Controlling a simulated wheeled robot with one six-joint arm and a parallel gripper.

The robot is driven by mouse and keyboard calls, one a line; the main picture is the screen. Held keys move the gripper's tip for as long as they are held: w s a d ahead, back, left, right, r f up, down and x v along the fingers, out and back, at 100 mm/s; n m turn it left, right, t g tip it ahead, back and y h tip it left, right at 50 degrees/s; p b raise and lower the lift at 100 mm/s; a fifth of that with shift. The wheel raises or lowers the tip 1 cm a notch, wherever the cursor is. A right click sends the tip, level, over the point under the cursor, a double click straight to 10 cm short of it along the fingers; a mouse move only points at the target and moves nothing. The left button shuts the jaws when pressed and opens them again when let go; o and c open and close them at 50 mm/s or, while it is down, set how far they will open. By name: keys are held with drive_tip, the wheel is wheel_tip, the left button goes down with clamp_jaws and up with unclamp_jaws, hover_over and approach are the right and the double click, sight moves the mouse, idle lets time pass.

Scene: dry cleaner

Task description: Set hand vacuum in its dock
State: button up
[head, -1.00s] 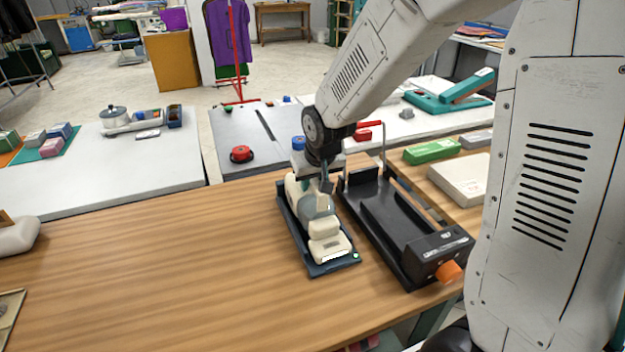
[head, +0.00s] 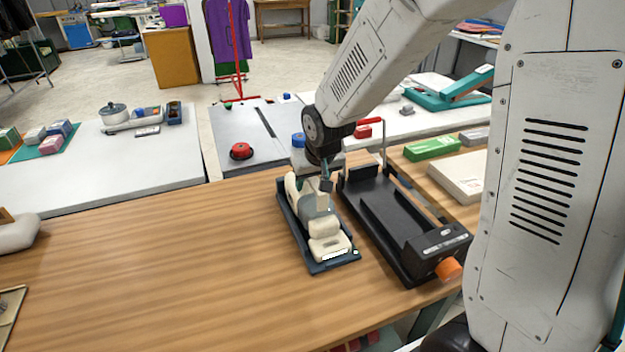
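The hand vacuum (head: 324,228) is cream and grey. It lies lengthwise on a dark blue-grey tray-like base, which I take to be the dock (head: 322,266), on the wooden table. The vacuum appears to sit within the dock's rim; I cannot tell whether it is fully seated. My gripper (head: 325,186) points down at the vacuum's far end, by its handle. The fingers are small and partly hidden by the wrist, so I cannot tell whether they are closed on the handle or apart.
A black device (head: 398,228) with an orange knob and an upright metal frame stands close to the dock's right. Green (head: 432,148) and white (head: 460,176) boxes lie farther right. A red round object (head: 241,151) sits on the grey table behind.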

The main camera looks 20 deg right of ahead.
drive_tip(key=v, duration=0.7)
drive_tip(key=shift+s+r, duration=0.15)
drive_tip(key=shift+r, duration=0.25)
drive_tip(key=s+d+r+g, duration=0.1)
drive_tip(key=s+r, duration=0.3)
drive_tip(key=s, duration=0.9)
drive_tip(key=s+d+r+g, duration=0.2)
drive_tip(key=s+r, duration=0.2)
drive_tip(key=s, duration=1)
